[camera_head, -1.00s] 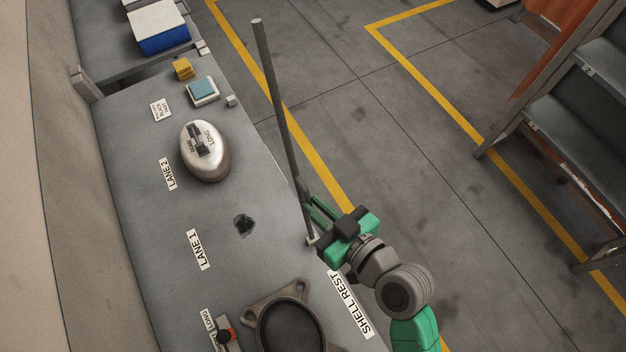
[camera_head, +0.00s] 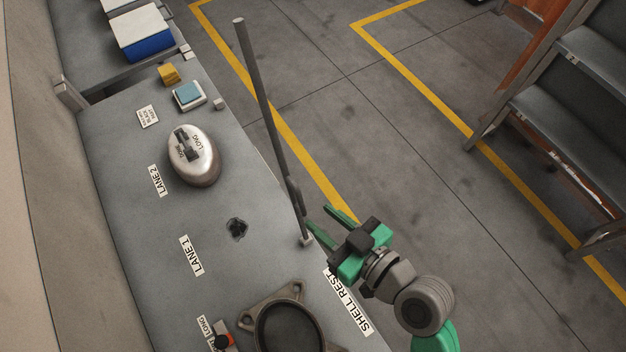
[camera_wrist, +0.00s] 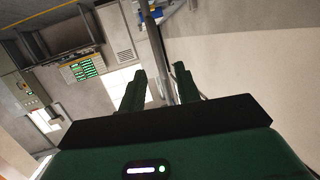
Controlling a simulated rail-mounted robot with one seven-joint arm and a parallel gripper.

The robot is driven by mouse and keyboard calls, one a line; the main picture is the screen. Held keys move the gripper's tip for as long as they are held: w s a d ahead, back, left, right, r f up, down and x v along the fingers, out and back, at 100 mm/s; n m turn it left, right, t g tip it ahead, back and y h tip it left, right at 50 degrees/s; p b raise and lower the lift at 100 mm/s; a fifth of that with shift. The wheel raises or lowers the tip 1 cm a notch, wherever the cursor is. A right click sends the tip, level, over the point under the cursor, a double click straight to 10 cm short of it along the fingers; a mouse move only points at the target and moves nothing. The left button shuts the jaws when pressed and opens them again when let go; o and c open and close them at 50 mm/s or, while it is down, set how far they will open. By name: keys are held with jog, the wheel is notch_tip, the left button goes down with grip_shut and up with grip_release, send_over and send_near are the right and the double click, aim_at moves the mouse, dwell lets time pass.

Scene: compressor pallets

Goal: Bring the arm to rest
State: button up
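My gripper (camera_head: 320,214) is beside the table's right edge, next to the foot of a tall grey pole (camera_head: 268,115). Its two green fingers stand apart with nothing held between them. The wrist view shows the same spread fingers (camera_wrist: 160,84), with the pole (camera_wrist: 157,48) beyond and between them. The cameras do not make clear how far the pole is from the fingers. My arm reaches in from the lower right.
The grey table (camera_head: 130,215) carries a rounded metal shell (camera_head: 203,168) in lane 2 and a dark flanged housing (camera_head: 290,330) at the front. A blue-topped block (camera_head: 188,94) and yellow block (camera_head: 169,74) sit farther back. Open floor (camera_head: 400,150) lies right; steps (camera_head: 565,120) stand beyond.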

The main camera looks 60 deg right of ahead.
jog(key=v, duration=0.3)
jog(key=shift+s+a+r, duration=0.1)
jog(key=shift+s, duration=0.15)
jog(key=w+a+r+n+t+y, duration=0.1)
jog(key=w+a+r+n+t, duration=0.3)
jog(key=w+r, duration=0.65)
jog(key=w+a+r+m+t+y, duration=0.15)
jog(key=w+a+r, duration=0.55)
jog(key=r, duration=0.7)
jog(key=a+r+t, duration=0.2)
jog(key=a+r, duration=0.1)
jog(key=r, duration=0.3)
jog(key=a+r+t+y, duration=0.1)
jog(key=a+r, duration=0.3)
jog(key=r, duration=0.3)
jog(key=a+r+t, duration=0.2)
jog(key=a+r, duration=0.1)
jog(key=r, duration=0.3)
notch_tip(320, 180, up, 21)
jog(key=p, duration=2)
jog(key=shift+s+d, duration=0.15)
jog(key=shift+s, duration=0.25)
